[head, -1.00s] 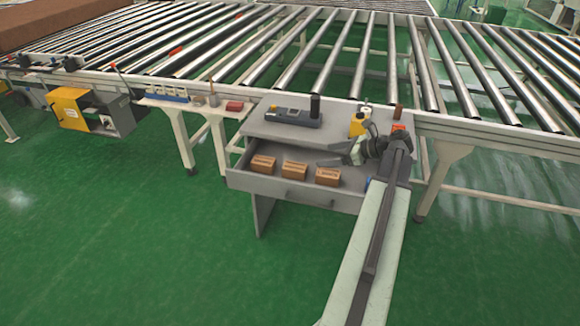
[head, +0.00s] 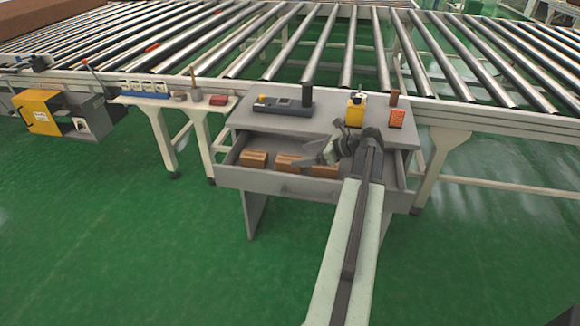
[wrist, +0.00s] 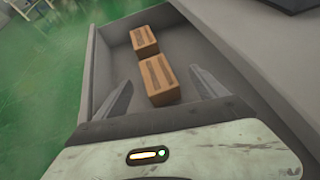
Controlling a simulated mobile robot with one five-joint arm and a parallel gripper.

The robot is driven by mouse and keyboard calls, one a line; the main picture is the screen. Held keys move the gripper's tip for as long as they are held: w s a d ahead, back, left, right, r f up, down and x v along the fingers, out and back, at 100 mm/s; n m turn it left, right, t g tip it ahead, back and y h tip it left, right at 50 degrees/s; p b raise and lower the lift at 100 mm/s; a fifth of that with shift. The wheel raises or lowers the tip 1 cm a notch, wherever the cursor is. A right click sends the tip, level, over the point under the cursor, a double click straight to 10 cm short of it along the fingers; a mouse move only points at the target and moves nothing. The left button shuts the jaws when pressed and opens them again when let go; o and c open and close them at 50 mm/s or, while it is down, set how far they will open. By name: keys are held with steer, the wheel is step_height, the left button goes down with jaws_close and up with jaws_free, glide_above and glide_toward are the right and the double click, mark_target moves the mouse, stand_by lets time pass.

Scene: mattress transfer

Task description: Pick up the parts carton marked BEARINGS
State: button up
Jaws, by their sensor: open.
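Three small brown cartons lie in the open grey drawer (head: 235,178): a left one (head: 254,159), a middle one (head: 288,163) and a right one (head: 325,170). Their print is too small to read, so I cannot tell which says BEARINGS. My gripper (head: 312,157) is open and reaches over the drawer from the right, partly covering the middle and right cartons. In the wrist view, a nearer carton (wrist: 159,80) shows between the open fingers, with no visible grip on it. A farther carton (wrist: 144,40) lies beyond it. The third carton is not visible there.
A roller conveyor (head: 340,60) runs behind. Green floor in front is clear.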

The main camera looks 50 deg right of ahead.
mark_target(290, 159)
steer(key=b+x, duration=0.1)
steer(key=x, duration=0.2)
steer(key=b+x, duration=0.1)
steer(key=x, duration=0.1)
steer(key=shift+s+a+f+b, duration=0.15)
steer(key=shift+s+a+b, duration=0.05)
steer(key=shift+a+b, duration=0.1)
jaws_close()
step_height(290, 159, up, 10)
steer(key=p, duration=1)
